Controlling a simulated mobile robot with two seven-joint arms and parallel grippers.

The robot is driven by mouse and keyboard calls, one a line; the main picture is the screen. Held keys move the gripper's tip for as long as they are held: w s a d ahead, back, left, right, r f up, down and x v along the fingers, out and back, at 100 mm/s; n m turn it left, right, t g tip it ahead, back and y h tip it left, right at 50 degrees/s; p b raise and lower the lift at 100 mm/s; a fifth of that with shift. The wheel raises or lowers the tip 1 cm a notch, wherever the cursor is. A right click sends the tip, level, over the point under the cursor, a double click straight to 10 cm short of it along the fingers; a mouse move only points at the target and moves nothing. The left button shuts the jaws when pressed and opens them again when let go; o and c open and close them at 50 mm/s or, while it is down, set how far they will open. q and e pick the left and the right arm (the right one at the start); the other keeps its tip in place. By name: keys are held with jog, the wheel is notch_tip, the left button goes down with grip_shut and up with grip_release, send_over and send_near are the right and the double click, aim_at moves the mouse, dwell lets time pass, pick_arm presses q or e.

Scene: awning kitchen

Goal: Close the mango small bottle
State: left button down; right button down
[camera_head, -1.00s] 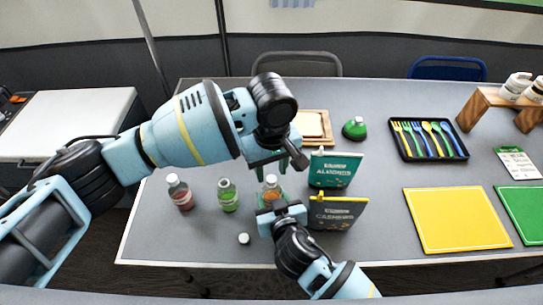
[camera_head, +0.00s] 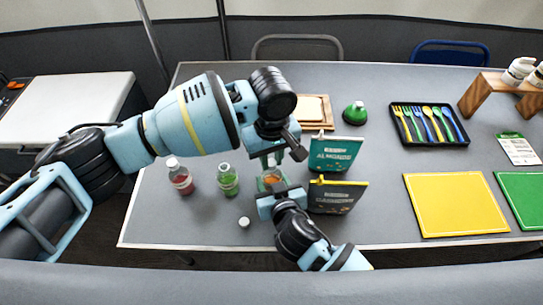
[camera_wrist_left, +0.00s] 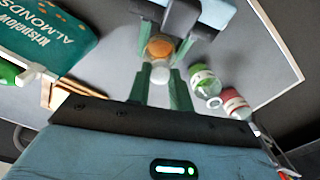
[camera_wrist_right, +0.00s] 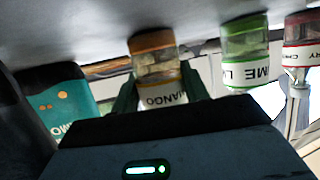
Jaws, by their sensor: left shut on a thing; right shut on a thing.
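The mango bottle, with an orange body, stands at the table's front between my two grippers in the head view (camera_head: 271,179). Its MANGO label shows in the right wrist view (camera_wrist_right: 163,95). My right gripper (camera_head: 275,190) is shut on the bottle's body from the front. My left gripper (camera_head: 270,162) points down from above, its fingers shut around a white cap (camera_wrist_left: 160,73) over the bottle's neck. In the left wrist view the orange bottle (camera_wrist_left: 160,47) lies right beside that cap. I cannot tell whether the cap is seated on the neck.
A lime bottle (camera_head: 228,181) and a cherry bottle (camera_head: 181,179) stand left of it. A loose white cap (camera_head: 244,222) lies in front. Almonds (camera_head: 336,153) and cashews (camera_head: 338,197) packages stand close on the right. A yellow board (camera_head: 456,205) lies farther right.

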pick_arm(q)
jog(key=m, duration=0.5)
jog(key=shift+m, duration=0.3)
jog(key=m, duration=1.2)
jog(key=shift+m, duration=0.3)
jog(key=m, duration=0.6)
jog(key=shift+f, duration=0.1)
jog(key=c, duration=1.2)
grip_release()
notch_tip(320, 180, up, 12)
jog(key=shift+r, duration=0.1)
